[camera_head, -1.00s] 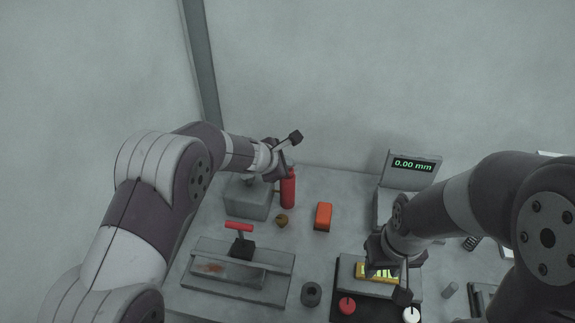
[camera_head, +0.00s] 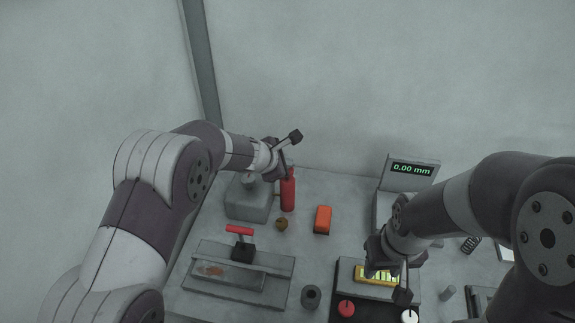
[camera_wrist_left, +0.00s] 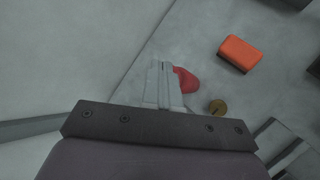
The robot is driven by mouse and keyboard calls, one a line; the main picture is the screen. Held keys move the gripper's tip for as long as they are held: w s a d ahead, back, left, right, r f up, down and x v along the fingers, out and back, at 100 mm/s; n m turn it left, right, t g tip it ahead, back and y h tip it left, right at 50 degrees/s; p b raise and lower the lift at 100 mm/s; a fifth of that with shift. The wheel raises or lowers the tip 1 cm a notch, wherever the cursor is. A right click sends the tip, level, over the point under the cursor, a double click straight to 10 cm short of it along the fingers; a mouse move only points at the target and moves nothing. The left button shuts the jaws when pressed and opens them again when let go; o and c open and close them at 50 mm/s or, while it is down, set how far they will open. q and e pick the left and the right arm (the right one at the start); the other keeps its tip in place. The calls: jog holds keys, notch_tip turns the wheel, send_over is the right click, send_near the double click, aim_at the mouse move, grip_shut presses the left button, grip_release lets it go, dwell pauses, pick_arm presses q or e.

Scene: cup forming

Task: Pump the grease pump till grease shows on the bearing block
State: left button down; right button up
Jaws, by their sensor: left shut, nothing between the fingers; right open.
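A red upright cylinder (camera_head: 288,194), which looks like the grease pump, stands against the right side of a grey block (camera_head: 247,202), perhaps the bearing block. My left gripper (camera_head: 285,172) is shut and empty at the cylinder's top. In the left wrist view its closed fingers (camera_wrist_left: 163,85) overlap the edge of the red cylinder (camera_wrist_left: 187,80); I cannot tell whether they touch it. No grease is clearly visible on the grey block.
An orange block (camera_head: 323,219) lies right of the cylinder. A grey fixture (camera_head: 236,284) with a red T-handle (camera_head: 239,230) stands in front. A display reading 0.00 mm (camera_head: 412,169) stands at the back right. A dark ring (camera_head: 311,296) and red knob (camera_head: 346,307) are nearer the front.

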pick_arm(q)
jog(key=shift+r, duration=0.6)
jog(key=shift+r+p, duration=0.1)
jog(key=shift+p, duration=0.2)
notch_tip(320, 180, up, 5)
jog(key=p, duration=0.4)
